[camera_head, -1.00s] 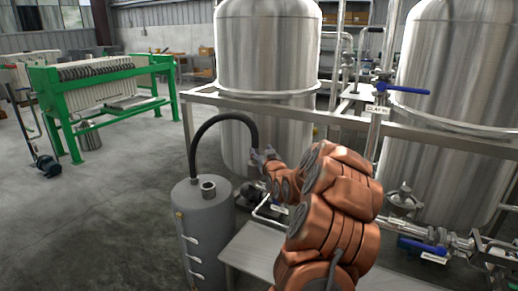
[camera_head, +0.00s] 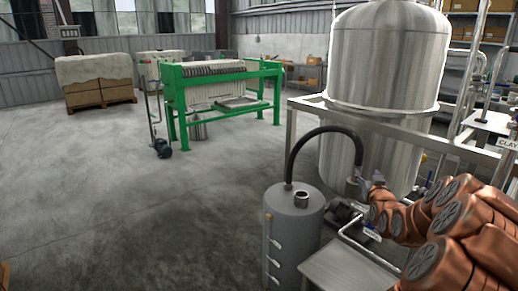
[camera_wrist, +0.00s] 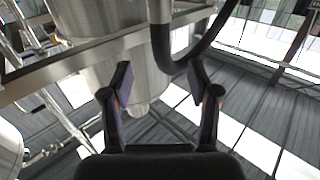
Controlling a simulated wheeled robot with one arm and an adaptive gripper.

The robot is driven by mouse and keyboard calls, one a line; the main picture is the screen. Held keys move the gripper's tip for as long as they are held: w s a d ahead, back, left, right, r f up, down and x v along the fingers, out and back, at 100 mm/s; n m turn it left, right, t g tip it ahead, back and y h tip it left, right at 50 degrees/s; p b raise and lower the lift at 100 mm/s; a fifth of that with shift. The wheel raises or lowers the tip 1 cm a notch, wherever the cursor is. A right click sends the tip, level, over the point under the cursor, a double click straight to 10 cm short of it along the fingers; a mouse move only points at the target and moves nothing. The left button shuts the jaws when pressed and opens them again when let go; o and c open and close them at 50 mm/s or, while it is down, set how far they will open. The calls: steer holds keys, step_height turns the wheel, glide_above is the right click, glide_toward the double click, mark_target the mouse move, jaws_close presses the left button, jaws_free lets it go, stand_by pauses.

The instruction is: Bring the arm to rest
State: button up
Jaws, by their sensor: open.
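My gripper (camera_head: 364,178) is at the end of my orange-brown arm, right of centre in the head view. In the wrist view its two dark fingers (camera_wrist: 163,88) stand apart with nothing between their tips. The hose (camera_wrist: 162,45) also shows beyond the fingers in the wrist view. I cannot tell whether it touches them. My arm is bent and reaches in from the right edge.
A large steel tank (camera_head: 385,65) stands behind my gripper, with a metal frame rail (camera_head: 400,130) before it. A bench top (camera_head: 345,272) lies below. A green filter press (camera_head: 222,90) and wrapped pallet boxes (camera_head: 97,80) stand farther left. The left floor is clear.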

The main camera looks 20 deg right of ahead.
steer(key=a+f+n+g+y, duration=0.2)
steer(key=a+f+g+y, duration=0.1)
steer(key=a, duration=0.8)
steer(key=a+f+n+g+y, duration=0.1)
steer(key=a+f+g+y, duration=0.15)
steer(key=a, duration=0.85)
steer(key=s+a+f+n+g+y, duration=0.1)
steer(key=s+a+f+g, duration=0.15)
steer(key=s+a, duration=0.45)
steer(key=s+a+f+n+g+y, duration=0.1)
steer(key=s+a+f+g+y, duration=0.15)
steer(key=s+a, duration=0.5)
steer(key=s+a+r+g, duration=0.1)
steer(key=s+a+g, duration=0.35)
steer(key=s, duration=0.75)
steer(key=s+a+r+g, duration=0.1)
steer(key=s+a+g, duration=0.35)
steer(key=s, duration=0.85)
step_height(320, 180, up, 18)
steer(key=t+p, duration=0.2)
steer(key=p, duration=1.4)
steer(key=shift+w+a+n+h, duration=0.3)
steer(key=shift+a, duration=0.1)
